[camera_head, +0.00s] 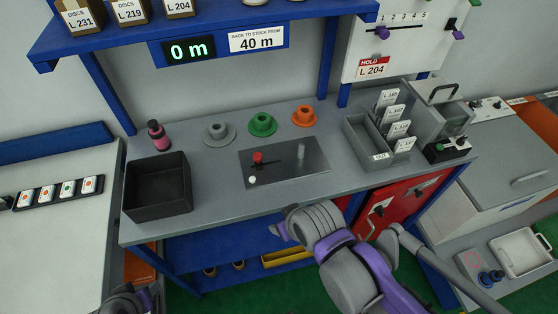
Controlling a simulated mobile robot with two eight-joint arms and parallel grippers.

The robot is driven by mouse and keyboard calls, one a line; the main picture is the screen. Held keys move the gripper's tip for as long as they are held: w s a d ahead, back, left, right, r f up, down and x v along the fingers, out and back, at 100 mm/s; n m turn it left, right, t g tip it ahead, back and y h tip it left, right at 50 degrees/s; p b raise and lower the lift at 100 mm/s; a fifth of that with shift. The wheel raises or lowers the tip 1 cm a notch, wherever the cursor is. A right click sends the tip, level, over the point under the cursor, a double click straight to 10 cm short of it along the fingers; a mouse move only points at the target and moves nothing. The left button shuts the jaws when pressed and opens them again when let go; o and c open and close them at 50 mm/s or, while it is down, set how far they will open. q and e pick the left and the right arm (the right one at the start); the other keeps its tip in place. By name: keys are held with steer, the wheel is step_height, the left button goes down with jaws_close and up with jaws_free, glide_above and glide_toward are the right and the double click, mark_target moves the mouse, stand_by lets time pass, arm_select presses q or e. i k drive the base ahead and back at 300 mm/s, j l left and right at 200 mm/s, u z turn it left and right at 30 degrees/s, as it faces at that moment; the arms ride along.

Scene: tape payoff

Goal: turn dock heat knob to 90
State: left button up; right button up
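No knob in view carries a readable dock heat label. Small dark blue knobs (490,277) stand at the lower right, beside a pale panel (473,264) with a red ring mark. Their settings are too small to read. My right gripper (281,230) is at the front edge of the grey bench, well left of these knobs, with nothing visible in it; its finger gap is unclear. My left gripper (130,301) is at the bottom left, partly cut off by the frame edge, and its fingers are not clear.
The grey bench (215,194) holds a black bin (158,188), a metal plate with a red knob (258,157), coloured spools and card trays. A white tray (522,252) lies near the blue knobs. A blue shelf (220,28) overhangs the bench.

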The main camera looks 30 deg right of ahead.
mark_target(459, 142)
steer(key=z, duration=2.25)
